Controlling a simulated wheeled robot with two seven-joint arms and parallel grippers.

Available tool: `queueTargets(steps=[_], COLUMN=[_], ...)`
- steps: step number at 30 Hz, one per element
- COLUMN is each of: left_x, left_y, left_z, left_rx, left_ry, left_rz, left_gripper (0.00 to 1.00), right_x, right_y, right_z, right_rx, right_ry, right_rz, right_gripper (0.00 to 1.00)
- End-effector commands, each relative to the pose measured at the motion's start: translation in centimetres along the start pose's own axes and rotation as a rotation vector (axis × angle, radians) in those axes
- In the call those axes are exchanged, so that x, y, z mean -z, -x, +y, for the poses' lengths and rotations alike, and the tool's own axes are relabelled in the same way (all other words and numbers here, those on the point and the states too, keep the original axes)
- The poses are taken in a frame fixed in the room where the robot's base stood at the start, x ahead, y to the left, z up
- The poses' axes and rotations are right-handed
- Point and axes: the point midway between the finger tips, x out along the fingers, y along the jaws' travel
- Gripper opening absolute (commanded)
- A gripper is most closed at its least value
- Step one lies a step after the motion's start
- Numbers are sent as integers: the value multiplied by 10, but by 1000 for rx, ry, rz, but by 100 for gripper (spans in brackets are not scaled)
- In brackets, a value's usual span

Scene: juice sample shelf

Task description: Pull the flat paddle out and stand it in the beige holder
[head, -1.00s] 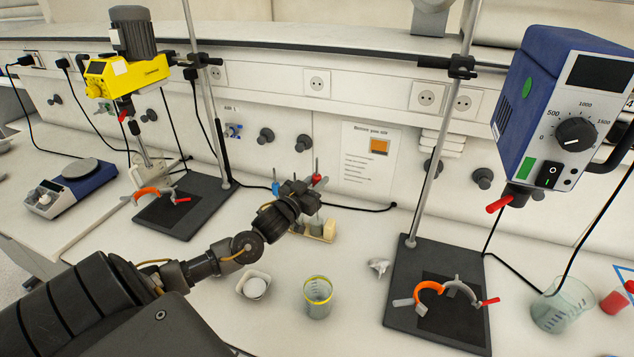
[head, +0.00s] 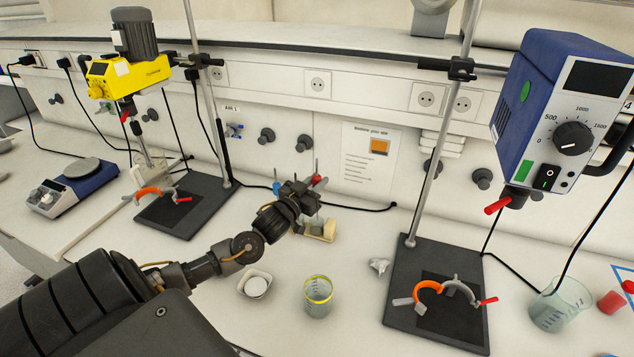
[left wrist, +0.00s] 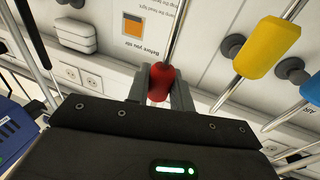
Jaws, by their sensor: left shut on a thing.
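My left gripper (head: 303,190) is over the small beige holder (head: 330,231) in the middle of the bench. In the left wrist view its fingers are shut on a red grip (left wrist: 160,82) on a thin metal shaft; the red grip also shows in the head view (head: 317,181). A yellow grip (left wrist: 268,47) and a blue grip (left wrist: 311,87) on similar shafts stand beside it; the blue one also shows in the head view (head: 276,188). The lower ends are hidden, so I cannot tell which has the flat paddle. My right gripper is not in view.
A glass beaker with a yellow rim (head: 318,296) and a white dish (head: 255,285) stand in front of the holder. A yellow stirrer motor (head: 128,74) on a stand is left, a blue one (head: 550,110) right.

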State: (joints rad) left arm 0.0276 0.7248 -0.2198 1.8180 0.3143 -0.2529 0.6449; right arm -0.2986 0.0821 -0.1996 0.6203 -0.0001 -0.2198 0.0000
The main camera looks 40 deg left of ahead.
Motion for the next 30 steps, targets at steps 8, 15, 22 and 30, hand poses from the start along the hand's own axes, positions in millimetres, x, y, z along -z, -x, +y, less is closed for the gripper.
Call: queueTargets(steps=[8, 15, 22, 30], left_x=[-3, -9, -16, -23], left_y=[0, 1, 1, 2], left_z=[0, 0, 0, 0], left_rx=[0, 0, 0, 1], left_ry=[1, 1, 1, 0], left_rz=[1, 1, 0, 0], left_gripper=[0, 0, 0, 0], right_x=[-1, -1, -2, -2], right_y=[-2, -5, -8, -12], right_z=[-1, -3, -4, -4], right_rx=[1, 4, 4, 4], right_ry=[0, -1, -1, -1], right_rz=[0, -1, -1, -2], right_gripper=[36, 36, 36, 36])
